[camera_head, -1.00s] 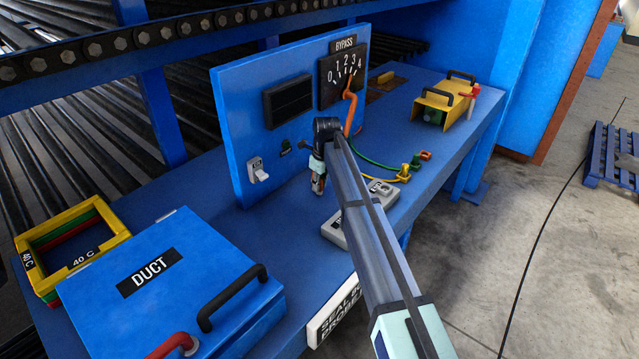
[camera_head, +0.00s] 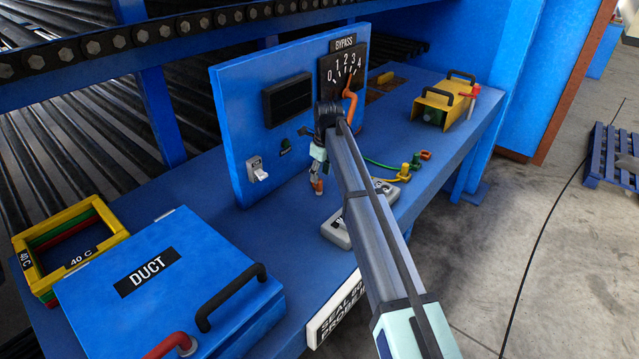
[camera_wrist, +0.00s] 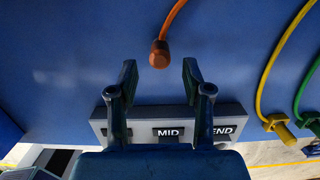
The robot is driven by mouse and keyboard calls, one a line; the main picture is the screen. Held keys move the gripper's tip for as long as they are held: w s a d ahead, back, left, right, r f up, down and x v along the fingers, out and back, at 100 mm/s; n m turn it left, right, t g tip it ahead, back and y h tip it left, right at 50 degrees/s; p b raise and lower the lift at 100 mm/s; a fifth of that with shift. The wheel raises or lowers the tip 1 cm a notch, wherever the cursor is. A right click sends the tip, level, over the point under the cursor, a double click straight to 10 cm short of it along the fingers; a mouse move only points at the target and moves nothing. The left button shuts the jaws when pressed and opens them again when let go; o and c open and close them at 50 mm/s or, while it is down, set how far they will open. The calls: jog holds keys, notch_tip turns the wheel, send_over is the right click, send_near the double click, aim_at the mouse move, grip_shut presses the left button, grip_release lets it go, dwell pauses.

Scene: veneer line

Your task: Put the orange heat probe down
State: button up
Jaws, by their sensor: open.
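The orange heat probe (camera_wrist: 159,54) shows in the wrist view as a blunt orange-brown end on an orange cable (camera_wrist: 171,17). It lies between the lines of my two fingers, just past their tips, with a visible gap on both sides. My gripper (camera_wrist: 159,80) is open and empty. In the head view my gripper (camera_head: 318,178) is low over the blue bench, in front of the upright panel, with a bit of orange at its fingertips. I cannot tell whether the probe touches the bench. A grey block (camera_wrist: 145,113) labelled MID and END is below the fingers.
Yellow and green plugs (camera_head: 405,172) on cables lie right of my gripper. The blue panel (camera_head: 235,130) with the BYPASS dial (camera_head: 343,75) stands behind. A DUCT box (camera_head: 170,285) and stacked coloured frames (camera_head: 70,245) are at left, a yellow handled box (camera_head: 443,105) at right.

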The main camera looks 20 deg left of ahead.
notch_tip(320, 180, up, 7)
jog(key=b, duration=0.1)
jog(key=shift+s+d+r, duration=0.15)
jog(key=shift+d, duration=0.3)
